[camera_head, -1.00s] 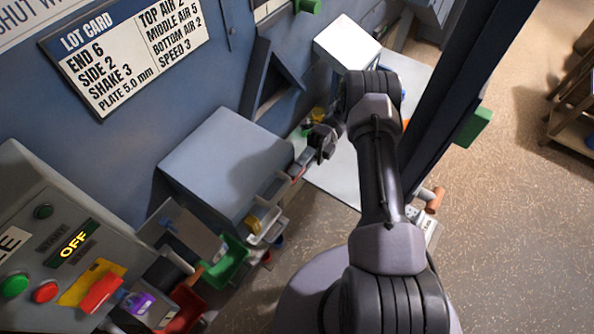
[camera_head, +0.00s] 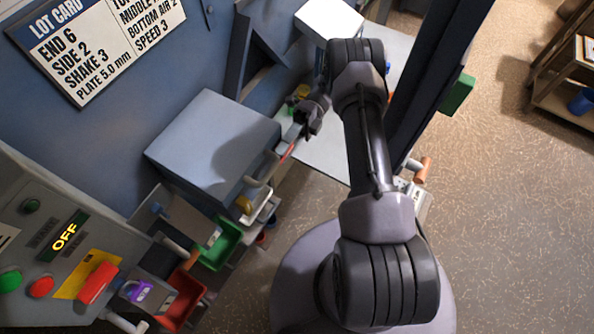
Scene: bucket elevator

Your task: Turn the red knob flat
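A red knob (camera_head: 97,283), a thick bar-shaped handle, sits on a yellow plate (camera_head: 75,283) on the grey control panel at the lower left. Its bar slants up to the right in the picture, roughly along the lettering of the lit OFF sign (camera_head: 65,237). How it stands to its plate is hard to judge from here. My gripper (camera_head: 291,140) is at the upper middle, beyond the grey-blue box and well away from the knob. Its fingers are small and dark, so whether they are open is unclear. A thin red piece shows just below them.
A green button (camera_head: 10,281) and a red button (camera_head: 41,287) sit left of the knob. A grey-blue box (camera_head: 213,150) stands between panel and gripper. Green (camera_head: 220,246) and red (camera_head: 181,300) bins lie right of the panel. Open floor (camera_head: 515,230) lies at right.

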